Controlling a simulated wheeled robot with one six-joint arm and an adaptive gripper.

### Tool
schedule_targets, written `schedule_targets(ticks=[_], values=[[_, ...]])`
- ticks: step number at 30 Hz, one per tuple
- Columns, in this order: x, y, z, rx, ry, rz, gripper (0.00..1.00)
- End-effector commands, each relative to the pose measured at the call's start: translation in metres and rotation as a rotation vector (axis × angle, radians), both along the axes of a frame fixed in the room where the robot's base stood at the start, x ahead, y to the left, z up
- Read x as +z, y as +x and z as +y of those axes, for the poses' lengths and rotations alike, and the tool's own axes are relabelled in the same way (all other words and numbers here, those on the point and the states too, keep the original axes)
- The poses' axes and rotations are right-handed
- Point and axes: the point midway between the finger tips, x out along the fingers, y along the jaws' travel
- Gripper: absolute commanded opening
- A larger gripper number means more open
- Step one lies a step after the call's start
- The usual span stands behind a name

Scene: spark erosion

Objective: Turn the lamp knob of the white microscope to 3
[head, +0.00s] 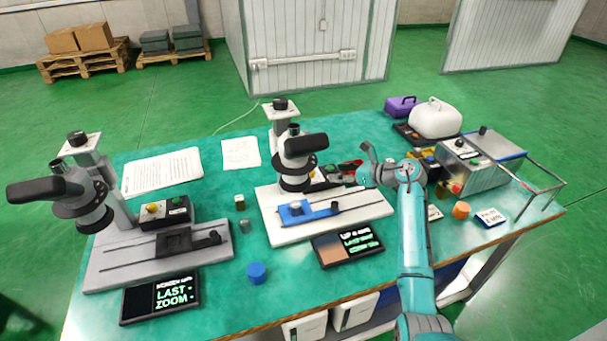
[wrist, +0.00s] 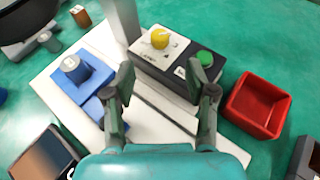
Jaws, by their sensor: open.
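The white microscope (head: 297,160) stands mid-table, with a white base (head: 355,212) and a blue stage (head: 298,213). The stage also shows in the wrist view (wrist: 92,84). Behind the base is a black lamp box with a pale panel (wrist: 150,57), a yellow knob (wrist: 160,38) and a green button (wrist: 205,59). The knob's marks are too small to read. My gripper (wrist: 162,85) is open and empty, its fingers apart on the near side of the box, the knob seen beyond them. In the head view my gripper (head: 368,161) is right of the microscope.
A red bin (wrist: 258,104) lies right of the lamp box. A grey microscope (head: 125,225) with its own lamp box stands at the left. A display (head: 347,248) and a blue cap (head: 257,273) lie in front. A metal tank (head: 482,178) stands at the right.

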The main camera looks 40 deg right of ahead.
Motion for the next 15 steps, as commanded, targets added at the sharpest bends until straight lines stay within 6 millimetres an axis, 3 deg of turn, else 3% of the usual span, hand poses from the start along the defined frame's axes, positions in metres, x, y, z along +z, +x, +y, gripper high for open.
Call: schedule_targets(ticks=[15], values=[[-0.03, 0.068, 0.03, 0.003, 0.0, 0.0, 0.56]])
